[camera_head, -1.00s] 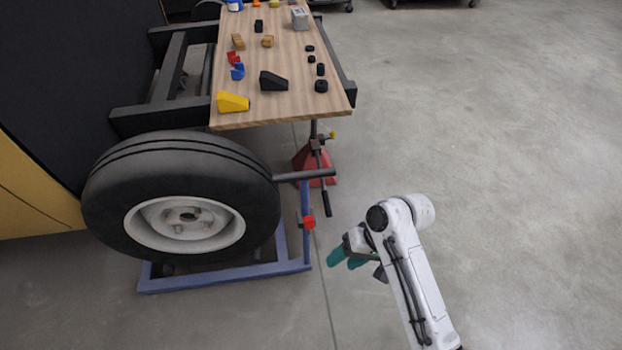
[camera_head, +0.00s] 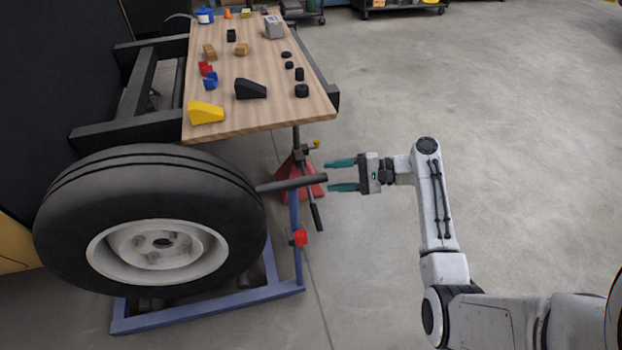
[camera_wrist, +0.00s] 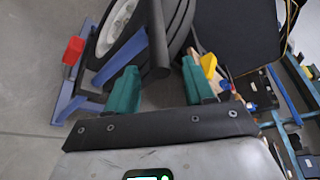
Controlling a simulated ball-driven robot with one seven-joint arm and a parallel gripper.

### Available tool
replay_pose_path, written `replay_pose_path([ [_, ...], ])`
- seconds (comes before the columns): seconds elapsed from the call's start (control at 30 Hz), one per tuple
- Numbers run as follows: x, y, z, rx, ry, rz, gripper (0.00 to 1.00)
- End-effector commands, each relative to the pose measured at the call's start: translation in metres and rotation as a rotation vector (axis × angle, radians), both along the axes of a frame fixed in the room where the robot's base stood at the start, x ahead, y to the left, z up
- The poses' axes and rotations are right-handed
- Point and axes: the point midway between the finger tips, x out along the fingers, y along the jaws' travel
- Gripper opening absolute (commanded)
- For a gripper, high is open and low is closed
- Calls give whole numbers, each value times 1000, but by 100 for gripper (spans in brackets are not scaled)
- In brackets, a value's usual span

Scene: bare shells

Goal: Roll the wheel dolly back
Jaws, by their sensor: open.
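The wheel dolly (camera_head: 210,309) is a blue frame on the floor with a large black tyre (camera_head: 60,215) standing on it. A dark push bar (camera_head: 292,184) sticks out to the right from beside the tyre. My gripper (camera_head: 340,175) is open, its teal fingers pointing left toward the bar's end, which lies at or near the gap between them. In the wrist view the bar (camera_wrist: 157,45) reaches down between the two teal fingertips (camera_wrist: 160,80). I cannot tell whether they touch it. The blue frame (camera_wrist: 70,103) shows at left there, with a red block (camera_wrist: 74,50) on it.
A wooden-topped bench (camera_head: 262,110) with several small blocks stands behind the wheel. A red jack stand (camera_head: 300,168) is under its near right corner, close behind the bar. Dark carts (camera_head: 400,8) stand at the back. The floor (camera_head: 480,120) to the right is open.

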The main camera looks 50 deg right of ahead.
Motion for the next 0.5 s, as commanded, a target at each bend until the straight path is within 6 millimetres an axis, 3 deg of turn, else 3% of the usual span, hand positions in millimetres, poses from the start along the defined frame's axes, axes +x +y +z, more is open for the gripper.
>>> replay_pose_path([
  [0.2, 30, 24, -9, -2, 0, 4, 53],
  [0.5, 50, 38, -14, -2, 0, 1, 53],
])
